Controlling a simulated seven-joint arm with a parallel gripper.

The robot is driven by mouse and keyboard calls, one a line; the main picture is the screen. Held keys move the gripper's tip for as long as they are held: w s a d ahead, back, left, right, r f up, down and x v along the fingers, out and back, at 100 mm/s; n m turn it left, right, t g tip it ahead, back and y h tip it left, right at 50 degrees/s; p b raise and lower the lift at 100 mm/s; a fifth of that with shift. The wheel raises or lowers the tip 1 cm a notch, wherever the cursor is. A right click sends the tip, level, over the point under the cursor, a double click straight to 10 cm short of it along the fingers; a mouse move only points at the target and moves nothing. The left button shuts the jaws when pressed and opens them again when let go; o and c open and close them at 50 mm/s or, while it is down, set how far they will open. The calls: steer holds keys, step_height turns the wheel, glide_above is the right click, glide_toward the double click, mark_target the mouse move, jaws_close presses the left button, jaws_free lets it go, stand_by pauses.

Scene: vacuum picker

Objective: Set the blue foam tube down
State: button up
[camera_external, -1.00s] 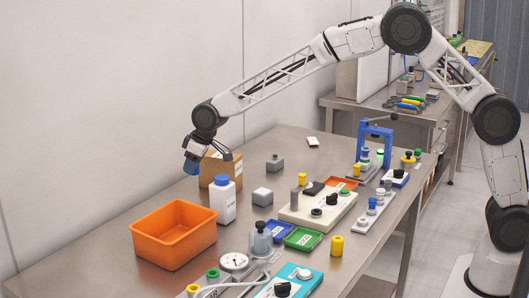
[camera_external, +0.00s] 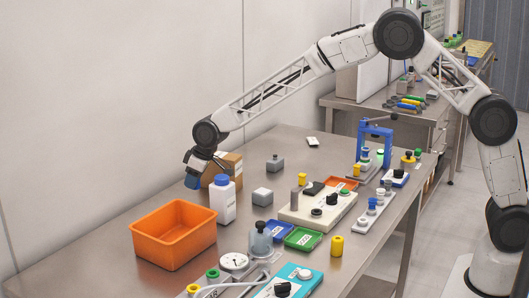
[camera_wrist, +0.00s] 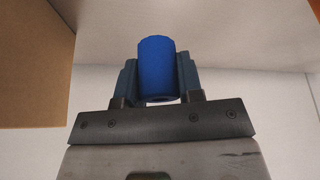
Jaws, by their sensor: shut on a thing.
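The blue foam tube (camera_wrist: 157,68) is held between the two dark fingers of my gripper (camera_wrist: 158,78) in the wrist view, with its rounded end pointing away from the palm. In the external view my gripper (camera_external: 193,181) points down at the back left of the steel table (camera_external: 120,252), behind the orange bin and left of the white bottle. The tube is hard to tell apart from the fingers there. I cannot tell whether it touches the table.
A cardboard box (camera_external: 226,164) stands close on the right of my gripper; it also fills the left of the wrist view (camera_wrist: 32,65). A white bottle with a blue cap (camera_external: 222,204) and an orange bin (camera_external: 150,248) stand in front.

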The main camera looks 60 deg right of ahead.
steer(key=shift+f, duration=2.5)
steer(key=shift+f, duration=0.15)
steer(key=o, duration=1)
steer(key=shift+c, duration=0.2)
steer(key=v, duration=1.2)
steer(key=shift+s, duration=0.1)
